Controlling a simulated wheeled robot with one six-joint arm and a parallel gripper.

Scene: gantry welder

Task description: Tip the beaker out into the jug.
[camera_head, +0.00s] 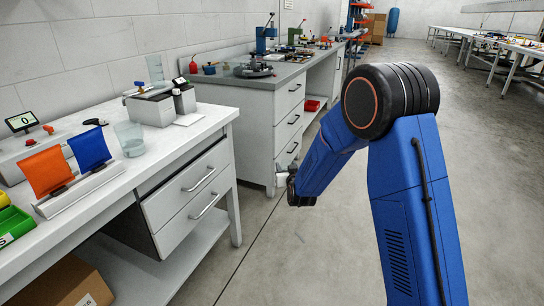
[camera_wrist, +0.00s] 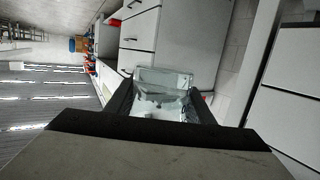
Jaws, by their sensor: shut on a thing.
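My gripper (camera_wrist: 162,106) is shut on a clear glass vessel, the beaker (camera_wrist: 162,77), with its dark fingers on either side in the wrist view. Small white material shows inside the beaker; its kind and amount are unclear. In the head view, my gripper (camera_head: 290,186) is beyond the bench's right end, mostly hidden by my arm, and the beaker cannot be made out clearly. A wide clear vessel, apparently the jug (camera_head: 129,139), stands upright on the near bench, well left of my gripper.
The near white bench (camera_head: 185,145) also holds a grey device (camera_head: 152,108), a tall clear vessel (camera_head: 155,68) behind it, orange (camera_head: 47,171) and blue (camera_head: 89,147) panels and a small display (camera_head: 21,121). A second bench (camera_head: 272,80) stands behind. Floor at right is clear.

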